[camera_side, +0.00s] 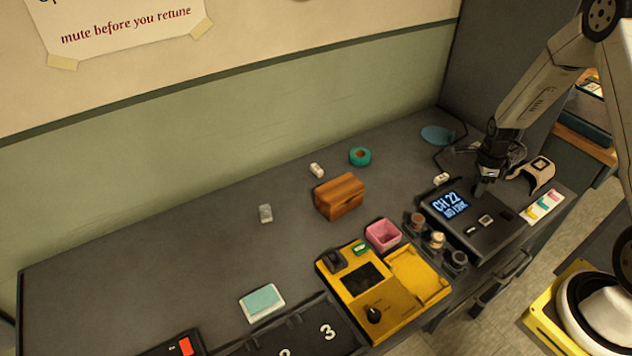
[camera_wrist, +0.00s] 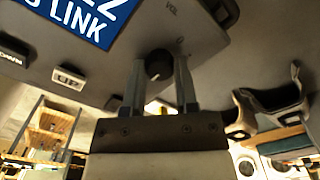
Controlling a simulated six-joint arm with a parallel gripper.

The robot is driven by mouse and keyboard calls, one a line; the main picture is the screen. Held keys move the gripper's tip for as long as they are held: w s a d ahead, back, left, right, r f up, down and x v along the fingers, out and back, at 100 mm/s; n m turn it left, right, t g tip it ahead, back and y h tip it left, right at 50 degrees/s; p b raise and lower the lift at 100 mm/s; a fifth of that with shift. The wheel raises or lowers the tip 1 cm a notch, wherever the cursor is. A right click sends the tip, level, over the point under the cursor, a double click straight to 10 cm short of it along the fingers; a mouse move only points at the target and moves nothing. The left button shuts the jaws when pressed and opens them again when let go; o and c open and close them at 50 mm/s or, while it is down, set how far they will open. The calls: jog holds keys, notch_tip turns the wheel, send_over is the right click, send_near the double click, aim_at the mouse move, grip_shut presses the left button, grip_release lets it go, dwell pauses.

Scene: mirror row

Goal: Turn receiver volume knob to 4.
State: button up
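The receiver (camera_side: 490,238) is a dark box at the right of the bench, with a lit blue screen (camera_side: 450,204) reading "CH 22" and "MED LINK". Its black round volume knob (camera_wrist: 158,66) sits under a "VOL" label in the wrist view. My gripper (camera_wrist: 160,75) has one fingertip on each side of the knob. I cannot tell whether the fingers press on it or leave a small gap. The knob's setting cannot be read.
A yellow device (camera_side: 405,312), a pink box (camera_side: 383,235) and several small round items stand left of the receiver. A tan and white item (camera_side: 540,172) and a colour-striped card (camera_side: 543,206) lie on its right. The bench (camera_side: 150,250) is clear at back left.

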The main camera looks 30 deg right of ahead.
jog(key=o, duration=0.4)
jog(key=shift+o, duration=0.2)
jog(key=shift+r, duration=0.1)
jog(key=shift+r, duration=3.85)
jog(key=s+a+r+n+t, duration=0.1)
jog(key=s+a+r+n, duration=0.1)
jog(key=a+n, duration=0.5)
jog(key=s+a+r+n, duration=0.3)
jog(key=a+n, duration=0.5)
jog(key=n, duration=0.2)
jog(key=s+a+r+n+t, duration=0.1)
jog(key=s+a+r+n, duration=0.1)
jog(key=a+n, duration=0.6)
jog(key=shift+s+a+r+n+t, duration=0.2)
jog(key=shift+a+r+n+t, duration=0.1)
jog(key=shift+r+n, duration=0.4)
